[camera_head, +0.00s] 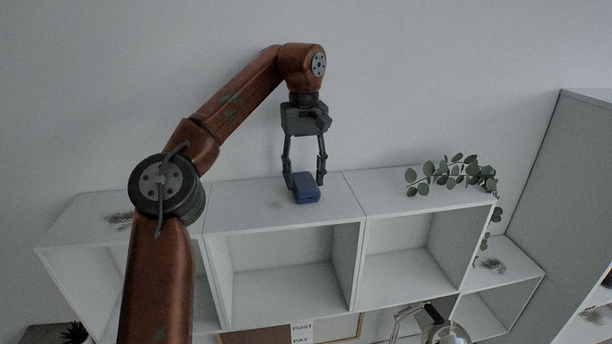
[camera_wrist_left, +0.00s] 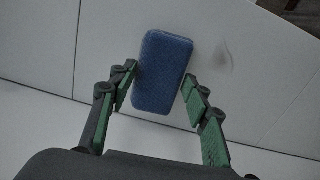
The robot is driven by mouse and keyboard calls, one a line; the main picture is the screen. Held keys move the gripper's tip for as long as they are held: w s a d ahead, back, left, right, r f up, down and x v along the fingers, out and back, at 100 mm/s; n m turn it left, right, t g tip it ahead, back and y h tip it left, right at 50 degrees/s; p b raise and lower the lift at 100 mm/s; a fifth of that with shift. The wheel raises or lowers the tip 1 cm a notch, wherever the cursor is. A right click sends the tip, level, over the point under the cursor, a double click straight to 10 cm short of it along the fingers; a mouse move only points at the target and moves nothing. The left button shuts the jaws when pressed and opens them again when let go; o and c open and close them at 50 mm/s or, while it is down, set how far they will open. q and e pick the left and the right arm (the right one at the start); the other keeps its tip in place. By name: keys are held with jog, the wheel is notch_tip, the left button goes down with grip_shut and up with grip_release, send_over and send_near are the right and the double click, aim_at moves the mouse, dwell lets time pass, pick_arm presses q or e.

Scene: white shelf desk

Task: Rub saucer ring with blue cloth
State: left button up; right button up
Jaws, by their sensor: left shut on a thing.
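The blue cloth (camera_head: 307,192) is a small blue block shape at the white shelf's top. It also shows in the left wrist view (camera_wrist_left: 162,72). My left gripper (camera_head: 305,182) points down from above and is shut on the cloth, with a finger on each side. In the left wrist view its green-padded fingers (camera_wrist_left: 160,76) flank the cloth. A faint grey curved mark, likely the saucer ring (camera_wrist_left: 228,58), lies on the white surface beside the cloth, apart from it. It is barely visible in the head view (camera_head: 276,204). My right gripper is not in view.
The white shelf (camera_head: 250,215) has open compartments below its top. A trailing green plant (camera_head: 450,175) is at the top's right end. A dark smudge (camera_head: 120,218) is on the left part of the top. A metal lamp (camera_head: 447,332) is at the bottom.

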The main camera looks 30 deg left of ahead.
pick_arm(q)
jog(key=shift+s+a, duration=1.05)
jog(key=shift+a, duration=0.25)
jog(key=shift+s+a, duration=1.05)
jog(key=shift+a, duration=0.25)
jog(key=shift+s+a+f, duration=0.1)
jog(key=shift+s+a, duration=1.2)
jog(key=shift+a, duration=0.2)
jog(key=shift+w+r, duration=0.2)
jog(key=shift+r, duration=0.95)
jog(key=shift+s+r, duration=0.1)
jog(key=shift+r, duration=1.8)
jog(key=shift+d, duration=0.1)
